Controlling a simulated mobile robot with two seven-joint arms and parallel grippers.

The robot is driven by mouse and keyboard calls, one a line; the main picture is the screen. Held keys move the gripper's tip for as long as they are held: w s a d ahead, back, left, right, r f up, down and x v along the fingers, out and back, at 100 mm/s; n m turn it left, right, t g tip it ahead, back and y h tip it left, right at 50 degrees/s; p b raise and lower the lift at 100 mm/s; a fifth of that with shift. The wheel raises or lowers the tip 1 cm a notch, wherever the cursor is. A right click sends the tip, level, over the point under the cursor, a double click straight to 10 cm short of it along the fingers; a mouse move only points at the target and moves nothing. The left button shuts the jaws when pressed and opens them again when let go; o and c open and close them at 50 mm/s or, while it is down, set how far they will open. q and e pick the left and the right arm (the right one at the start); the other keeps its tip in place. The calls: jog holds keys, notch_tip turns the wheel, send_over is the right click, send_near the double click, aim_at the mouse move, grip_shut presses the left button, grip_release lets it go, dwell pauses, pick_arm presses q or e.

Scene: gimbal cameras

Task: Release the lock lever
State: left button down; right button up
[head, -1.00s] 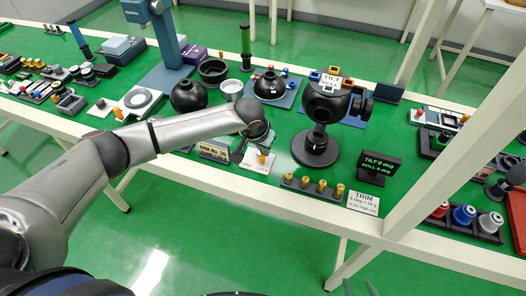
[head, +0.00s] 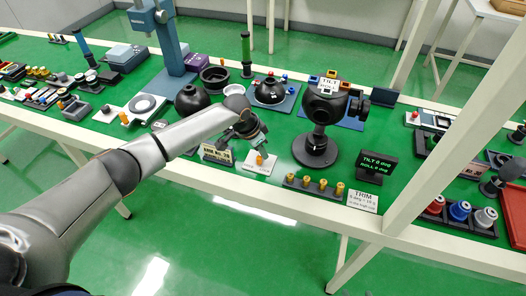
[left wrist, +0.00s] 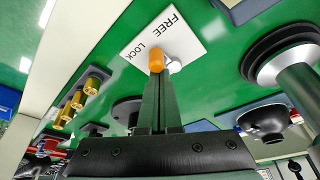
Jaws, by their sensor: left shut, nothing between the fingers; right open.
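The lock lever's orange knob (left wrist: 157,61) stands on a white plate (left wrist: 186,38) lettered FREE and LOCK. In the left wrist view it appears nearer the word LOCK, with a silver part (left wrist: 173,66) beside it. In the head view the knob (head: 259,159) is near the table's front edge. My left gripper (left wrist: 158,76) is shut and empty, its fingertips right at the knob; I cannot tell whether they touch. In the head view the left gripper (head: 259,143) is just above and behind the plate. My right gripper is not in view.
A black ball-shaped gimbal camera (head: 325,103) on a round stand is right of the plate. A display reading TILT 0 deg (head: 377,166) and a tray of brass weights (head: 314,188) stand nearby. A nameplate (head: 216,154) is close on the left.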

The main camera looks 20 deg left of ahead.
pick_arm(q)
jog(key=m, duration=0.2)
jog(key=shift+a+f+m+g+h+b, duration=0.15)
jog(key=shift+a+m+g+h+b, duration=0.15)
jog(key=shift+m+g+b, duration=0.1)
jog(key=shift+a+m, duration=0.2)
jog(key=shift+m, duration=0.7)
jog(key=shift+d, duration=0.1)
jog(key=shift+w+d+b, duration=0.45)
jog(key=shift+w+b, duration=0.15)
jog(key=shift+b, duration=0.25)
